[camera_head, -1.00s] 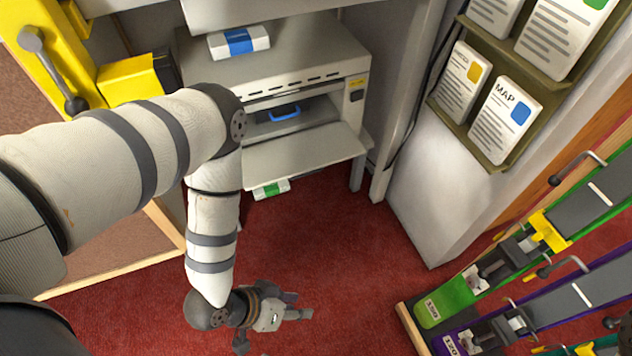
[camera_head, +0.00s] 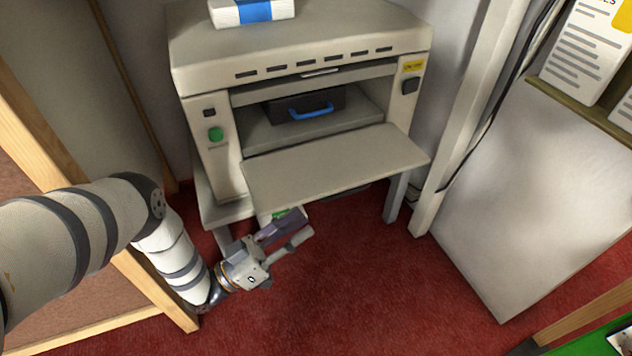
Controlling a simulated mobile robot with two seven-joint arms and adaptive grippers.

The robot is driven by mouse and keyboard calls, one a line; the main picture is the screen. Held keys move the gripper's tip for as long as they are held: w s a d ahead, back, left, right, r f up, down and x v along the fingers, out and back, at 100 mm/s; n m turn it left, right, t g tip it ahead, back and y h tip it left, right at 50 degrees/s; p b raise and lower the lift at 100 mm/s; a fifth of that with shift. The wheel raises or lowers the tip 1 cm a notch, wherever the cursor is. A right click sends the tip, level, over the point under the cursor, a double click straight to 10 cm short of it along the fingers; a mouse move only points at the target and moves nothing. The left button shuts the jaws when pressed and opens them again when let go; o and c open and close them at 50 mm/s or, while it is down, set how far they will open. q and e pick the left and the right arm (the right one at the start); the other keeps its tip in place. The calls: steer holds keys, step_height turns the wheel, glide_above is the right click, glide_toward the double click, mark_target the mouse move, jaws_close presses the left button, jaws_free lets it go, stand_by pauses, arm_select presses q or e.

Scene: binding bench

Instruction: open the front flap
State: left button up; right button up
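The machine (camera_head: 213,125) is a beige cabinet with a green button and vent slots, in the middle of the head view. Its front flap (camera_head: 335,168) is folded down and juts out towards me about level, leaving the front opening uncovered. Inside is a dark tray or box with a blue handle (camera_head: 310,112). My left gripper (camera_head: 307,224) is in front of the machine, just past the flap's near left corner in the picture. Its two fingers are apart with nothing between them. I see no contact with the flap. My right gripper is not in view.
A white and blue pack (camera_head: 252,11) lies on top of the machine. A wooden frame (camera_head: 150,285) stands at left and a pale cabinet (camera_head: 520,190) at right. Red floor is clear in front.

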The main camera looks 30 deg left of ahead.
mark_target(339, 196)
arm_select(q)
steer(key=b+x, duration=0.1)
steer(key=x, duration=1.1)
steer(key=shift+a, duration=0.1)
jaws_close()
